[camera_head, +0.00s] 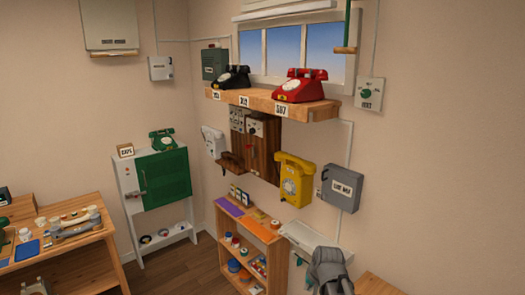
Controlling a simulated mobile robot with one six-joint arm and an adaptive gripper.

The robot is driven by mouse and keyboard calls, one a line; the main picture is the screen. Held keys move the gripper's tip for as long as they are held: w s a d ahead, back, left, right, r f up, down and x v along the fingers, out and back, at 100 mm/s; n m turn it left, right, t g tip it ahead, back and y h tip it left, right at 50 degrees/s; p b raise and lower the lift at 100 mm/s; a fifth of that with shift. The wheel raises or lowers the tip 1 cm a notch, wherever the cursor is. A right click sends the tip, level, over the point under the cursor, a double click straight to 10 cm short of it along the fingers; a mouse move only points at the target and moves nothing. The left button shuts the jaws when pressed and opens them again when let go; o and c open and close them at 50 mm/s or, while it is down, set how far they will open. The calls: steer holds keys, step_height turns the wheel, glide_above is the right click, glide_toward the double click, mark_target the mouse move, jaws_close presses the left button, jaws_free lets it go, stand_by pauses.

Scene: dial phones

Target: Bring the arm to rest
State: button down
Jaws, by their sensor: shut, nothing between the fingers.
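A grey jointed part of my arm rises at the bottom edge, right of centre, in the head view. It stands in front of a pale shelf or box top (303,236) on the wall side. The lower part of the arm is cut off by the frame. My gripper's fingers do not show, so I cannot see where they are. Nothing is seen held by the visible part of the arm.
A wooden shelf (222,95) carries a black phone (234,79) and red phone (301,86). A yellow phone (293,179) and grey box (341,188) hang below. A low bookcase (273,262) stands near my arm. Floor (180,270) is clear left of it.

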steer(key=s+d+f+n+g+h, duration=0.1)
steer(key=s+d+n+g, duration=0.1)
steer(key=s, duration=0.9)
steer(key=shift+f+g+h, duration=0.15)
steer(key=shift+g+h, duration=0.25)
steer(key=shift+g, duration=0.5)
steer(key=shift+w, duration=0.1)
stand_by(0.5)
